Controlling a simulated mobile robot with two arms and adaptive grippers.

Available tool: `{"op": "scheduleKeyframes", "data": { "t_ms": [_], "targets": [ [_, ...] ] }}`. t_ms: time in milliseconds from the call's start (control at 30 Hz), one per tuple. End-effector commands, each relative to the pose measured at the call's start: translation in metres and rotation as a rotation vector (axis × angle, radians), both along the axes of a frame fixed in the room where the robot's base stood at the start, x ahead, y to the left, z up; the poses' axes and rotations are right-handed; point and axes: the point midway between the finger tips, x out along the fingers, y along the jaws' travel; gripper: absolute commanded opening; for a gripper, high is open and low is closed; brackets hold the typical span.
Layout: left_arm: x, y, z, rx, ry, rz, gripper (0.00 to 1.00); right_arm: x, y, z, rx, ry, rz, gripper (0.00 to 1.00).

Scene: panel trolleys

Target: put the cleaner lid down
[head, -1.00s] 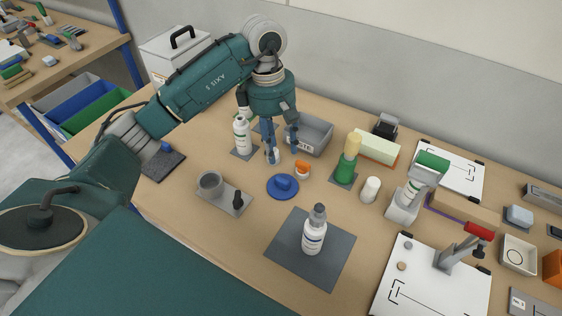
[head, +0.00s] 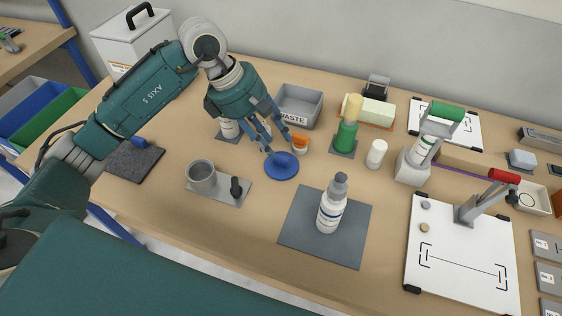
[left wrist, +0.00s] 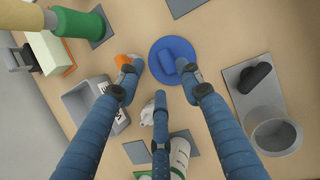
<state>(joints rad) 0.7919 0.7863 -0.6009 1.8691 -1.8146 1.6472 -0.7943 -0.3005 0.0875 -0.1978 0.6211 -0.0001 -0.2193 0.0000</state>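My left gripper (head: 274,146) hangs over the back middle of the bench, just behind a flat round blue disc with a blue knob (head: 282,170). The disc also shows in the left wrist view (left wrist: 158,48). My gripper's blue fingers are spread apart and nothing shows clearly between the tips. A small white piece (left wrist: 147,113), possibly the cleaner lid, shows beside one finger in the left wrist view, partly hidden; I cannot tell whether it is touched. A white bottle with a green label (head: 229,128) stands on a dark mat behind my fingers. My right gripper is not in view.
A grey-capped bottle (head: 331,208) stands on a mat in front. A grey tray (head: 232,198) holds a cup and a black knob. Bare bench lies between.

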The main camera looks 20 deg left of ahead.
Motion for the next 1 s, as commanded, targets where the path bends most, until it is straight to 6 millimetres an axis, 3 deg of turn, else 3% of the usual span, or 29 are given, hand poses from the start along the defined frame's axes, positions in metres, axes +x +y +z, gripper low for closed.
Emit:
{"op": "scheduleKeyframes", "data": {
  "t_ms": [33,133,433,767,933,1000],
  "targets": [
    [0.000,-0.001,-0.004,0.001,0.002,0.002,0.37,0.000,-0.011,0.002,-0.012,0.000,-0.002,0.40],
    [0.001,-0.004,-0.009,0.000,0.003,0.001,0.37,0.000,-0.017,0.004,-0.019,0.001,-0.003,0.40],
    [0.004,-0.020,-0.047,0.000,0.003,0.001,0.37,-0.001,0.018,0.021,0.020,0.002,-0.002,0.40],
    [0.005,-0.021,-0.055,0.002,-0.001,0.001,0.37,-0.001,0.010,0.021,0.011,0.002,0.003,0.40],
    [0.005,-0.021,-0.055,0.002,-0.001,0.001,0.04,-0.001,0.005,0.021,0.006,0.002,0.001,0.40],
    [0.005,-0.021,-0.055,0.002,-0.001,0.001,0.03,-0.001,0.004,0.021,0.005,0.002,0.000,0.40]
  ]
}}
